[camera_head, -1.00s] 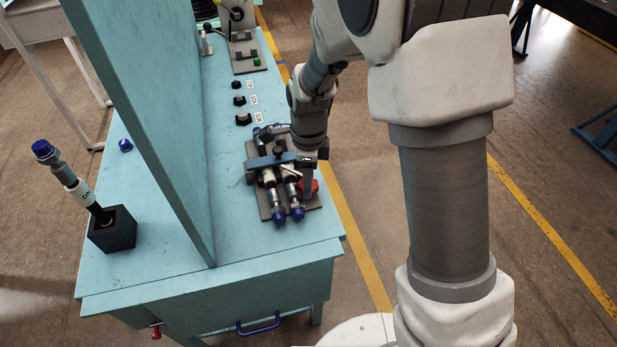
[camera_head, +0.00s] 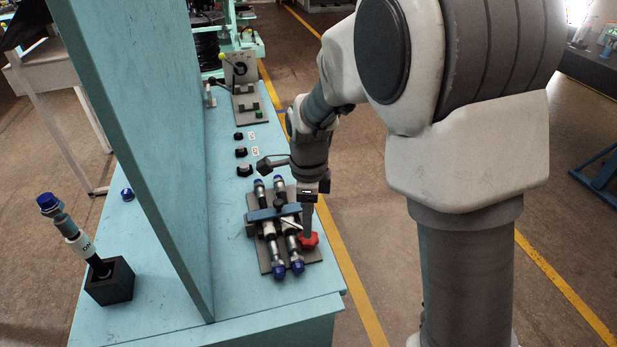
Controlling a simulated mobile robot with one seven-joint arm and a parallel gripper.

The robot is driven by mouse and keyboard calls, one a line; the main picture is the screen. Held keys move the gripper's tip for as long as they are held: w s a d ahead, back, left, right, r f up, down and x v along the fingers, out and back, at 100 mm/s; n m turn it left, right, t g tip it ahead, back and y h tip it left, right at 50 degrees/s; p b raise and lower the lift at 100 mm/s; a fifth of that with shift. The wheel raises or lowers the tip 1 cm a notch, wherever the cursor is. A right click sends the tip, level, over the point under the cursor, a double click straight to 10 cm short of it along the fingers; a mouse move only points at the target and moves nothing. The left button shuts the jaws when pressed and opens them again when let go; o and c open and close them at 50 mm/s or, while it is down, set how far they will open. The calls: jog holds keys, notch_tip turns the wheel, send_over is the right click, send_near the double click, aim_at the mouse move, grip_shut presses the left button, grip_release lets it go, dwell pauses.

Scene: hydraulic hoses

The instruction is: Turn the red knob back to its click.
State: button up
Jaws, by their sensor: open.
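The red knob (camera_head: 310,240) sits at the right edge of a dark plate (camera_head: 268,262) on the teal bench. The plate also carries two hose fittings with blue caps (camera_head: 297,267) under a blue clamp bar (camera_head: 273,213). My gripper (camera_head: 307,230) points down from above at the knob, and a finger reaches its top and hides part of it. It is open. I cannot tell whether the fingers touch the knob or straddle it.
A teal upright panel (camera_head: 150,130) stands left of the plate. Several black knobs (camera_head: 244,170) with labels lie behind it. A black holder (camera_head: 110,283) with a blue-capped hose end (camera_head: 62,222) stands at the left. The bench front is clear.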

notch_tip(320, 180, up, 12)
jog(key=p, duration=0.1)
jog(key=shift+f, duration=0.15)
